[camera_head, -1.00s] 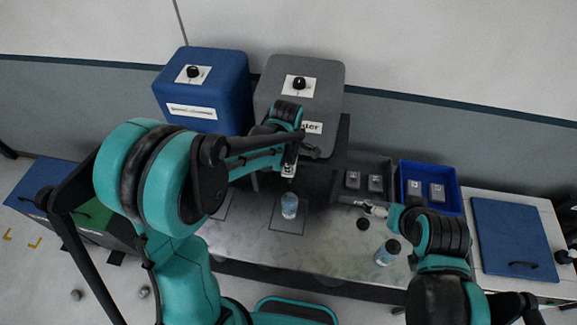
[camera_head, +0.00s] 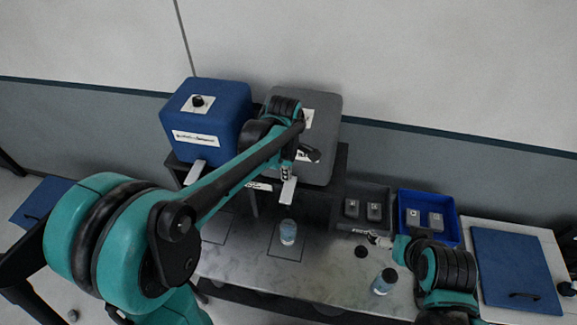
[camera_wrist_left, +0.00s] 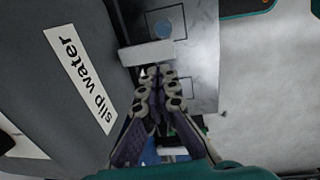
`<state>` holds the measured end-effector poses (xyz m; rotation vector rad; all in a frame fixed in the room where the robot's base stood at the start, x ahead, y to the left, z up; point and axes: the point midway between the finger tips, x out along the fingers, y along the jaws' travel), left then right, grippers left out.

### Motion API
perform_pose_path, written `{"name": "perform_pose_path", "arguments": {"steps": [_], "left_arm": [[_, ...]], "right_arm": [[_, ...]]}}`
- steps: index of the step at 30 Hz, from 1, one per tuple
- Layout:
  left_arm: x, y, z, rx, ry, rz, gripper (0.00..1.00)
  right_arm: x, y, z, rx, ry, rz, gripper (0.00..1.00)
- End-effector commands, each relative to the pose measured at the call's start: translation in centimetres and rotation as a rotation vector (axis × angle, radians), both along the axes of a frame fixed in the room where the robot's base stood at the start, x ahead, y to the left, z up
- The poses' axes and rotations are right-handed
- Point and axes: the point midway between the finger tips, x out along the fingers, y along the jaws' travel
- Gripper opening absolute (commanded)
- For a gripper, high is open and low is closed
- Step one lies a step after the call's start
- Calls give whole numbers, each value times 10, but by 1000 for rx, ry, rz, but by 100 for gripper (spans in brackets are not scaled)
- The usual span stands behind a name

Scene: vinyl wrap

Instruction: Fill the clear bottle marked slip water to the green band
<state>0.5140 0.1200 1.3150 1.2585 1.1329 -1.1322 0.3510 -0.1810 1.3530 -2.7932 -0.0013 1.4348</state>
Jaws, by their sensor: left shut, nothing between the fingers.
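The grey dispenser (camera_head: 328,165) stands on a raised dark shelf; its side label reads "slip water" in the left wrist view (camera_wrist_left: 80,77). A pale lever (camera_head: 288,190) sticks out at its front and also shows in the left wrist view (camera_wrist_left: 146,53). A clear bottle (camera_head: 288,232) stands upright on the counter below the lever. Its marking, green band and fill level are too small to read. My left gripper (camera_wrist_left: 160,72) is shut and empty, its fingertips close to the lever; contact is unclear. My right gripper (camera_head: 380,240) is low over the counter, its fingers too small to judge.
A second bottle (camera_head: 384,282) with a dark cap stands near my right gripper. A loose black cap (camera_head: 361,251) lies on the counter. A blue dispenser (camera_head: 207,118) stands left of the grey one. A grey tray (camera_head: 378,226) and a blue tray (camera_head: 457,234) hold small grey items.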

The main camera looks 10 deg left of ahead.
Motion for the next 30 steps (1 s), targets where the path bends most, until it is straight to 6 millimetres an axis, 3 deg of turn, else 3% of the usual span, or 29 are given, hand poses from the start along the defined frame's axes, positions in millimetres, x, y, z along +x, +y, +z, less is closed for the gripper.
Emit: {"name": "perform_pose_path", "arguments": {"steps": [4,10,26,30], "left_arm": [[0,0,23,0,0,1,0],[0,0,36,0,0,0,0],[0,0,37,0,-1,-2,0],[-9,4,21,5,-23,-67,0]], "right_arm": [[0,0,-2,0,0,0,100],[0,0,-2,0,0,0,100],[0,0,-3,0,0,0,100],[0,0,-23,0,0,0,100]]}}
